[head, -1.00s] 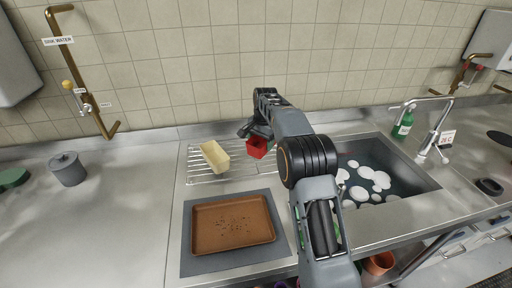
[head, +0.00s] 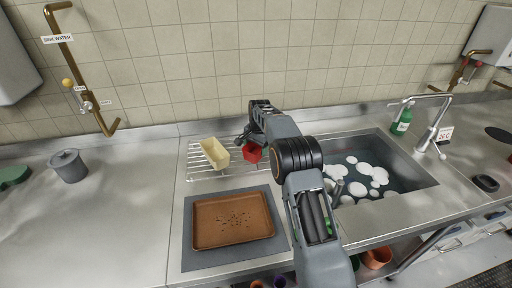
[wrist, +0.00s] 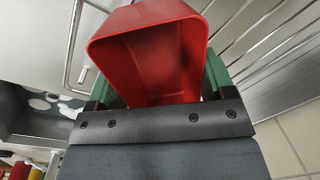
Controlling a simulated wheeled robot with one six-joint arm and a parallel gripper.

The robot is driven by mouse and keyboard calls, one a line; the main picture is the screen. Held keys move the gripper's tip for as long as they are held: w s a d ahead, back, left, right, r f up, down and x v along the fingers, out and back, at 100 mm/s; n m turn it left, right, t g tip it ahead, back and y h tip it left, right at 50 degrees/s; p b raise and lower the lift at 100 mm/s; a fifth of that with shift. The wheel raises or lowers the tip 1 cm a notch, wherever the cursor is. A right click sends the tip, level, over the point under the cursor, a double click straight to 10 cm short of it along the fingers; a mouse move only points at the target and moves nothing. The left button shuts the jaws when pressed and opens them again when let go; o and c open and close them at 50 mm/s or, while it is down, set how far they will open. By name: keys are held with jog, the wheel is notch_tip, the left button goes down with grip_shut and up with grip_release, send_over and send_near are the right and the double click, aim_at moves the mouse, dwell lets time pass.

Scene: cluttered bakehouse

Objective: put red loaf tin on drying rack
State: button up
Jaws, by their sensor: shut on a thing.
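The red loaf tin (head: 252,153) is in my gripper (head: 246,139), over the right part of the wire drying rack (head: 204,174). In the wrist view the red tin (wrist: 150,55) fills the space between the green-padded fingers (wrist: 160,85), and its open end faces the camera. The rack's wires (wrist: 265,45) show behind it. Whether the tin touches the wires I cannot tell. A cream loaf tin (head: 215,153) sits on the rack just left of the red tin. My arm hides the rack's right end.
A brown baking tray (head: 232,219) with crumbs lies on a grey mat (head: 200,263) in front of the rack. A sink (head: 405,170) with foamy water is at right.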

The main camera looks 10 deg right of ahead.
jog(key=o, duration=0.5)
jog(key=shift+f, duration=0.15)
jog(key=o, duration=0.5)
